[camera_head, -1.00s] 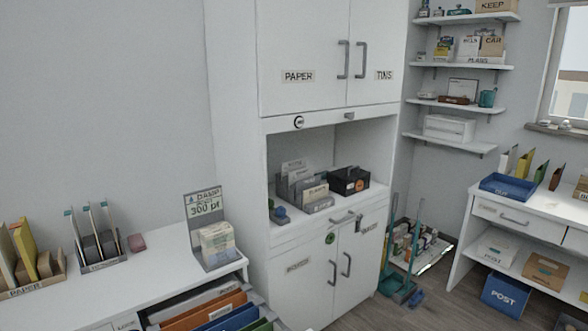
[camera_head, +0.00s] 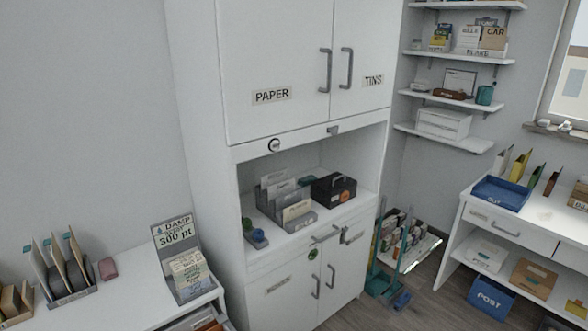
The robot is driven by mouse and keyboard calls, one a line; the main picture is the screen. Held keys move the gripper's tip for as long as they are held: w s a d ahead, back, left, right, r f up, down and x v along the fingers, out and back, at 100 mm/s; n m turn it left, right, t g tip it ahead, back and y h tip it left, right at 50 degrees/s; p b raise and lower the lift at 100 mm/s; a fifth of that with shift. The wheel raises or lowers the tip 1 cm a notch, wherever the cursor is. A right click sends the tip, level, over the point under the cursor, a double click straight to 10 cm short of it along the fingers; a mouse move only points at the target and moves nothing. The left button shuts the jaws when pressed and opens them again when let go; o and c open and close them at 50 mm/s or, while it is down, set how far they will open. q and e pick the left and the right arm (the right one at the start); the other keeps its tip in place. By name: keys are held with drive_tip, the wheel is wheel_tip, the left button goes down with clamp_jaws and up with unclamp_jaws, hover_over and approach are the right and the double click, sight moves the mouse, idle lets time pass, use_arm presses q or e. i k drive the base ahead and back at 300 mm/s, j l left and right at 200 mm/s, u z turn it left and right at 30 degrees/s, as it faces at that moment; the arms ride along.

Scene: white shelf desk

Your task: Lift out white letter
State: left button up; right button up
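Neither of my grippers shows in the head view. Several upright letters or cards (camera_head: 277,190), whitish and tan, stand in a grey sorter (camera_head: 302,221) in the open niche of the tall white cabinet (camera_head: 200,130). I cannot tell which one is the white letter. A blue tray (camera_head: 503,193) on the white desk (camera_head: 535,218) at the right has several upright coloured folders behind it. A white box (camera_head: 487,254) and a brown box (camera_head: 533,278) sit on the desk's lower shelf.
A black box (camera_head: 333,189) stands beside the sorter in the niche. A blue POST bin (camera_head: 492,297) is under the desk. A tray of items (camera_head: 410,247) and teal brushes stand on the floor between cabinet and desk. A grey leaflet stand (camera_head: 175,238) is on the left counter.

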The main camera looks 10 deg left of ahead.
sight(273, 178)
drive_tip(key=i+l+u, duration=0.3)
drive_tip(key=i+l, duration=0.35)
drive_tip(key=i+l+u, duration=0.25)
drive_tip(key=i+l, duration=0.55)
